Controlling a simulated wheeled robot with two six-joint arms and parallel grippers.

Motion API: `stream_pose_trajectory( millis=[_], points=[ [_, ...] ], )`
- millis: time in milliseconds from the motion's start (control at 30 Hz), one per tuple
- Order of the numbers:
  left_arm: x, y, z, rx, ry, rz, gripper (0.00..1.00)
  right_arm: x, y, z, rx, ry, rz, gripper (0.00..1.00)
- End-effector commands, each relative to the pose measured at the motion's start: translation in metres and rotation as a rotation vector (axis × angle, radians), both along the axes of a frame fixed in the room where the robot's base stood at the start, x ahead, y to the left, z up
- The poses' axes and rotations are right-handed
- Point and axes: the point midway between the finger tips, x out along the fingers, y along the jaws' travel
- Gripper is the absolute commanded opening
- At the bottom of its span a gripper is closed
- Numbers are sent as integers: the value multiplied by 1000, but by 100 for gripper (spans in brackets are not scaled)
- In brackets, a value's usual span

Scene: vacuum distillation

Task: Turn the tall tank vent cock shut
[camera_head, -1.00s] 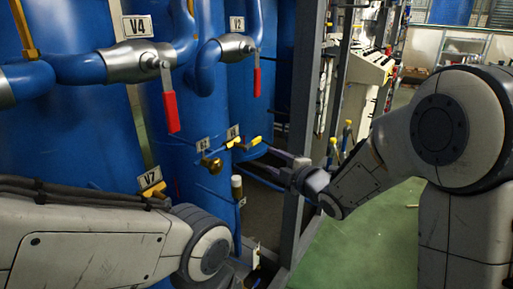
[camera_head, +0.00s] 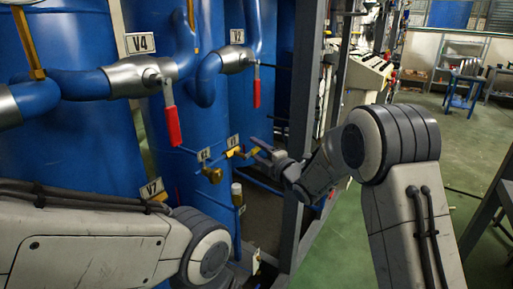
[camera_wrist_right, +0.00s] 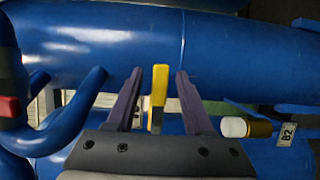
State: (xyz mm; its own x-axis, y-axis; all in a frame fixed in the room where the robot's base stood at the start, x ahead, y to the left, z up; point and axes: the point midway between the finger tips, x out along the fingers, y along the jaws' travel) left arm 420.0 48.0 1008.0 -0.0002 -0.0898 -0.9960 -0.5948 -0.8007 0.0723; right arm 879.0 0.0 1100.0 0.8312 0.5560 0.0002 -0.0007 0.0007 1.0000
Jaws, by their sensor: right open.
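My right gripper (camera_head: 262,149) is at this handle. In the right wrist view the yellow handle (camera_wrist_right: 159,85) stands between the two open fingers of my right gripper (camera_wrist_right: 158,88), with a gap on each side. My left arm comes in from the left and its gripper is out of view.
A brass cock (camera_head: 212,173) is just left of the yellow handle. Red-handled valves V4 (camera_head: 172,125) and another (camera_head: 257,88) hang above. A white-capped fitting (camera_head: 237,190) stands below. A grey frame post (camera_head: 303,90) rises right of the cock.

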Motion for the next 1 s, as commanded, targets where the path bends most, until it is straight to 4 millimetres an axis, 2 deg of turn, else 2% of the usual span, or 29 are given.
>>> stream_pose_trajectory(
  millis=[267, 367, 400, 433, 1000],
  points=[
    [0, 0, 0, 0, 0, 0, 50, 2, 1, 0, 1, 1, -1, 52],
    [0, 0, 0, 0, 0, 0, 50, 2, 1, 0, 1, 1, -1, 18],
    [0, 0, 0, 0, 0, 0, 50, 2, 1, 0, 1, 1, -1, 3],
    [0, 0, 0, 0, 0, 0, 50, 2, 1, 0, 1, 1, -1, 0],
    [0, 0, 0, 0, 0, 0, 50, 1, 0, 0, 0, 1, -1, 0]
  ],
)
